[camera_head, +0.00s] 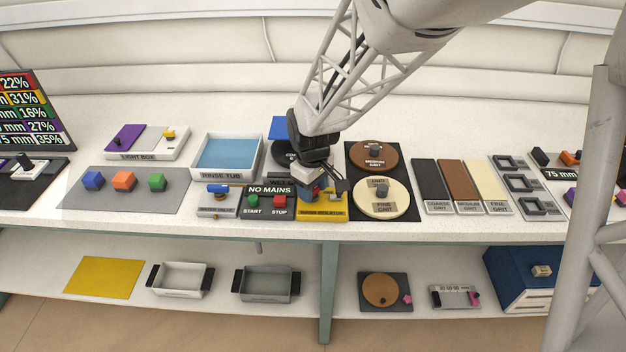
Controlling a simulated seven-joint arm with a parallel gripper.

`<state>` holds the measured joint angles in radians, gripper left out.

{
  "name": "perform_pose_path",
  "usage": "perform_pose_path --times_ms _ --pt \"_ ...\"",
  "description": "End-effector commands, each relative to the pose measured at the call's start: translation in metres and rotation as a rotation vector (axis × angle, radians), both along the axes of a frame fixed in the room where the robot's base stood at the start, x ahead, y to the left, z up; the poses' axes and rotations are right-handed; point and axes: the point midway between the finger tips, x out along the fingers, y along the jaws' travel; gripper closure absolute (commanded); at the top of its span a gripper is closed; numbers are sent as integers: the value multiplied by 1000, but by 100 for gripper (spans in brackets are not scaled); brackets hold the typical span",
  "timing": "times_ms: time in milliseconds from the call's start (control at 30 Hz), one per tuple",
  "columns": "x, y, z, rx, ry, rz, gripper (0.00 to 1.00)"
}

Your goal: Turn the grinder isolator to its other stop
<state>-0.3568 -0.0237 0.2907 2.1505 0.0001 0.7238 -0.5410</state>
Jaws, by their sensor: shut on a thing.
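The grinder isolator is a yellow unit (322,213) at the front edge of the bench, with a label along its front. A small red part shows on its top, mostly hidden by my gripper. My gripper (318,192) reaches down over the isolator from above and is shut on its knob. The knob's angle is hidden by the fingers. Left of it is a dark panel (268,203) marked NO MAINS, with a green START button (253,200) and a red STOP button (280,201).
A blue-handled water valve (217,189) and a rinse tub (227,157) stand to the left. Right of the isolator are round grit discs (381,198) on a black mat. A lower shelf (220,305) holds trays.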

Motion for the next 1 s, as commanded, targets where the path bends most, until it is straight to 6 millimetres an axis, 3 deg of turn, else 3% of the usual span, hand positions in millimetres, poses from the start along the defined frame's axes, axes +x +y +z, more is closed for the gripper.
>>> perform_pose_path --times_ms 700,1000 --pt "0 0 0 0 0 -668 77" --pt "0 0 1 0 0 -852 77"
